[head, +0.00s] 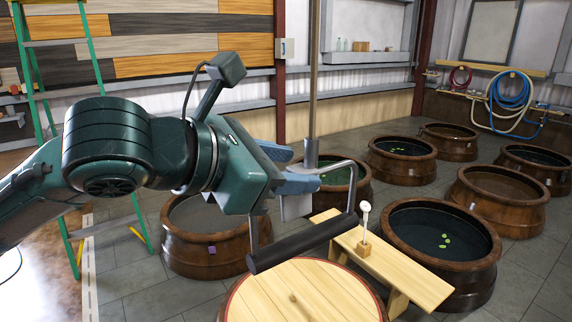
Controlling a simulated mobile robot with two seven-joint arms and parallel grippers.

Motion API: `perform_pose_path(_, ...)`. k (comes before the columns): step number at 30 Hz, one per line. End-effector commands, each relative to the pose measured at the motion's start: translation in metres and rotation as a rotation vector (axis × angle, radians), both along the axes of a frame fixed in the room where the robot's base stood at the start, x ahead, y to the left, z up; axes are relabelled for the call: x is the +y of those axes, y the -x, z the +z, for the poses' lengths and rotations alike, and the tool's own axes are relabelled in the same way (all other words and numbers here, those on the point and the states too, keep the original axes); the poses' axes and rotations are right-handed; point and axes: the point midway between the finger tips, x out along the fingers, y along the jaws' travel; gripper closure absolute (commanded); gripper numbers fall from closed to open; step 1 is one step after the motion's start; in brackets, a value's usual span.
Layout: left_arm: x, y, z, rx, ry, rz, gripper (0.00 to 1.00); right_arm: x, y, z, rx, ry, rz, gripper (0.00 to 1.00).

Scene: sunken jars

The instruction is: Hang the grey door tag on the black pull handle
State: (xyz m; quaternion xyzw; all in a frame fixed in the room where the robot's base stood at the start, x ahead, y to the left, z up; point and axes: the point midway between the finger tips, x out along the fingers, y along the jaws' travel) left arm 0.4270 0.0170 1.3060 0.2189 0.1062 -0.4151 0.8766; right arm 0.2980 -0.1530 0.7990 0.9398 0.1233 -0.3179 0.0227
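The black pull handle (302,243) is a dark round bar on bent metal rods, low in the middle of the head view, above a round wooden lid. My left gripper (298,180) is above and behind the bar, with pale blue fingers. A flat grey piece, seemingly the grey door tag (295,208), hangs straight down from the fingers and appears gripped by them. The fingers hide its upper part. It shows above the bar, and I cannot tell whether it touches the handle's frame. My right gripper is not in view.
The round wooden lid (292,297) lies below the handle. A wooden bench (415,283) with a small upright white-topped piece (364,222) stands right of it. A vertical metal pole (314,80) rises behind my gripper. Several sunken jars surround this; a green ladder (96,60) stands left.

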Motion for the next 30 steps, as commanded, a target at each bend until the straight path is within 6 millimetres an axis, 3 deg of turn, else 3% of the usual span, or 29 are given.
perform_pose_path(6,0.000,0.000,0.000,0.001,-0.001,0.000,0.39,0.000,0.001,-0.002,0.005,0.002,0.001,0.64)
perform_pose_path(16,0.006,0.004,0.003,-0.002,-0.001,0.002,0.39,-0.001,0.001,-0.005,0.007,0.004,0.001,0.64)
perform_pose_path(30,0.071,0.064,0.038,-0.004,-0.001,0.005,0.39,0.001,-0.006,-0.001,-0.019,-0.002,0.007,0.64)
